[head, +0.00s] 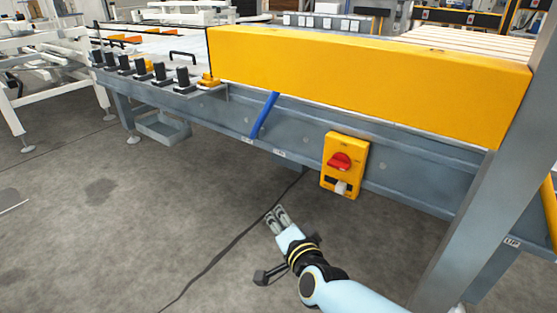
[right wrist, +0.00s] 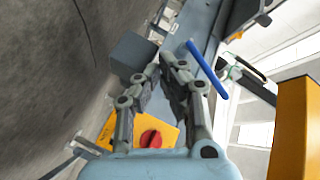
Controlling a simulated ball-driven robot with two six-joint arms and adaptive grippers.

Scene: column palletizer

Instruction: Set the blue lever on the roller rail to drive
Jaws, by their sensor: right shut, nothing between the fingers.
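The right wrist view shows the lever (right wrist: 207,70) beyond and to the right of my fingertips. My right gripper (head: 276,214) is shut and empty. In the head view it appears below the lever, over the floor, and apart from it. The right wrist view shows the gripper's fingertips (right wrist: 166,60) close together. My left gripper is not in view.
A yellow switch box (head: 345,165) with a red knob is mounted on the rail, right of the lever. A long yellow cover (head: 370,80) juts out above. A grey post (head: 485,170) stands at right. The floor (head: 110,230) in front is mostly clear.

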